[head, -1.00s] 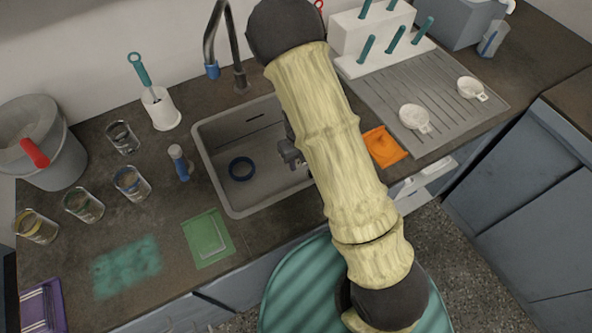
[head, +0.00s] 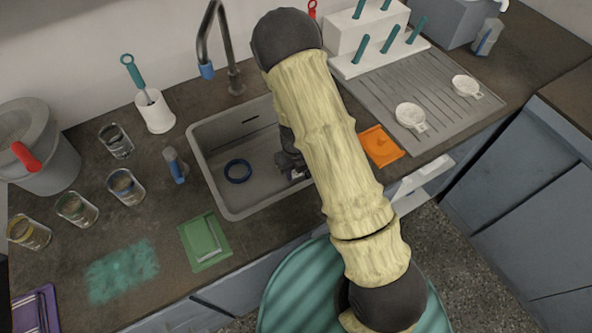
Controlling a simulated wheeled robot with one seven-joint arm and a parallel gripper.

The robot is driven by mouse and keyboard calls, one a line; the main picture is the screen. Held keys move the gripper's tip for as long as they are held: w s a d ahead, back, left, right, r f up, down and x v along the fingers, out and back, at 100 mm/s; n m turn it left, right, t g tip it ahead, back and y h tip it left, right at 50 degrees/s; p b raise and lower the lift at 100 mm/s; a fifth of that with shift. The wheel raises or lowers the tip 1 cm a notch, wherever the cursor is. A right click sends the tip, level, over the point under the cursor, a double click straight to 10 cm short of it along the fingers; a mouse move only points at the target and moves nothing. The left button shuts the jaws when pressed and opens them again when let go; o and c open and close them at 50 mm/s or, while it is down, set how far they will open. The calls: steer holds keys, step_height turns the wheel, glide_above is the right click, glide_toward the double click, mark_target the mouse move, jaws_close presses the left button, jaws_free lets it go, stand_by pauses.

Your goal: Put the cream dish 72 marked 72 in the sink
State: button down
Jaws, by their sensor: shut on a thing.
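My gripper (head: 291,167) is over the right part of the grey sink (head: 215,184), low near its basin. My arm covers much of it. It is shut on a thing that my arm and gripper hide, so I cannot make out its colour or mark. No dish with a readable 72 shows. Two pale round dishes with tabs lie on the ribbed drainboard, a nearer one (head: 411,116) and a farther one (head: 466,86); their marks are too small to read. A dark blue ring (head: 238,171) lies on the sink floor, left of my gripper.
A tap (head: 233,75) stands behind the sink. A green tray (head: 205,241) lies front left, an orange cloth (head: 380,146) right. A peg rack (head: 372,45) stands behind the drainboard (head: 440,140).

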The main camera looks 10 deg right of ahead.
steer(key=shift+f, duration=0.1)
steer(key=c, duration=1.1)
jaws_free()
steer(key=shift+o, duration=0.2)
steer(key=shift+d, duration=0.1)
step_height(320, 180, up, 12)
steer(key=p, duration=0.3)
